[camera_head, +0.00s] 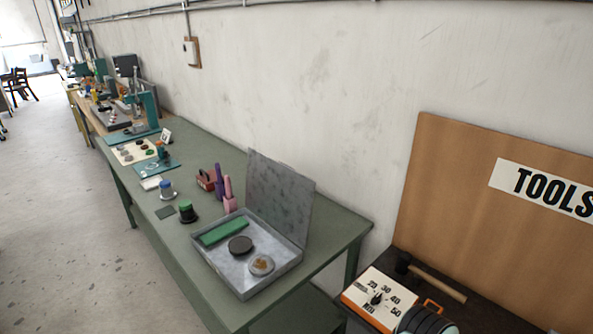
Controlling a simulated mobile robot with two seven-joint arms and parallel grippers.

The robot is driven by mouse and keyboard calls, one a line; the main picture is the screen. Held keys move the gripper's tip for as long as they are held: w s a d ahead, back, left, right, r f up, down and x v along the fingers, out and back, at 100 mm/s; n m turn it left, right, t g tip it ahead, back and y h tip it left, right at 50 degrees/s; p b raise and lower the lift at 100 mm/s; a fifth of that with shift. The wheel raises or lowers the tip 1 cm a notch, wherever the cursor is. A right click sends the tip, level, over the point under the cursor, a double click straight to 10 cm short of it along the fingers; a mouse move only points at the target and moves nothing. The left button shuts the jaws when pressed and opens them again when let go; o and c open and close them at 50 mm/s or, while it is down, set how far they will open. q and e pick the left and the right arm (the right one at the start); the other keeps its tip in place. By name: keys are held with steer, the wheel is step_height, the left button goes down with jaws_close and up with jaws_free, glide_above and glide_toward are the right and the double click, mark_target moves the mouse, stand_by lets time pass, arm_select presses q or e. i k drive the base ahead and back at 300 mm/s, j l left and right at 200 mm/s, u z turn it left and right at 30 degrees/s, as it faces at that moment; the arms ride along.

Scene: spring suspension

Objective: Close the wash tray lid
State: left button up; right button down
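The wash tray (245,286) is a shallow grey metal tray on the near end of the green workbench. Its grey lid (280,194) stands upright, hinged along the tray's wall-side edge, so the tray is open. Inside lie a green block (222,233), a dark round disc (240,245) and a light round dish (261,265) with something brownish in it. Neither of my grippers shows in the head view.
The green workbench (333,229) runs along the wall. Beside the tray stand pink and purple bottles (228,195), a green-topped jar (187,211) and a blue-topped jar (167,189). A darker table at right holds an orange-and-white timer (372,300) and a hammer (436,283).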

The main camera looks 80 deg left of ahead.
mark_target(283, 196)
steer(key=u, duration=1.75)
steer(key=i+l, duration=0.05)
steer(key=l, duration=0.05)
